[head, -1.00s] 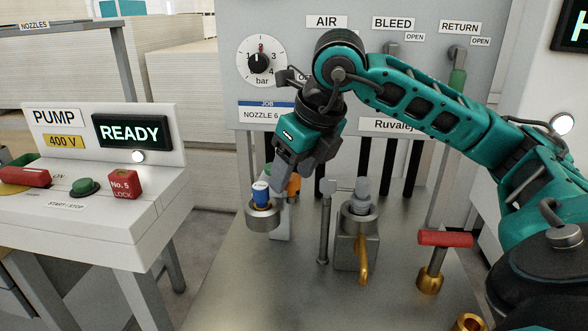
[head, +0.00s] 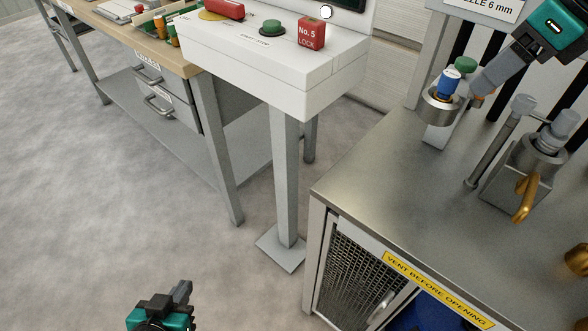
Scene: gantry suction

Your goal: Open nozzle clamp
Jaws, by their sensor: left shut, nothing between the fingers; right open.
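A grey metal block with a ring-shaped collar and a brass lever (head: 525,198) stands on the steel bench at the right; it looks like the nozzle clamp. The lever hangs down at its front, and a grey fitting (head: 556,133) sits upright in the collar. To its left, a blue-topped nozzle (head: 448,82) stands in a round holder (head: 440,106). My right gripper (head: 484,88) is open, just right of the blue nozzle; its fingertips are partly hidden. My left gripper (head: 180,293) is shut and empty, low at the bottom, far from the bench.
The steel bench (head: 385,195) has clear space at its front left, above a mesh door. A white pump console (head: 270,70) with a green button and red lock block stands left of it. A wooden-topped workbench with drawers (head: 155,85) is farther left.

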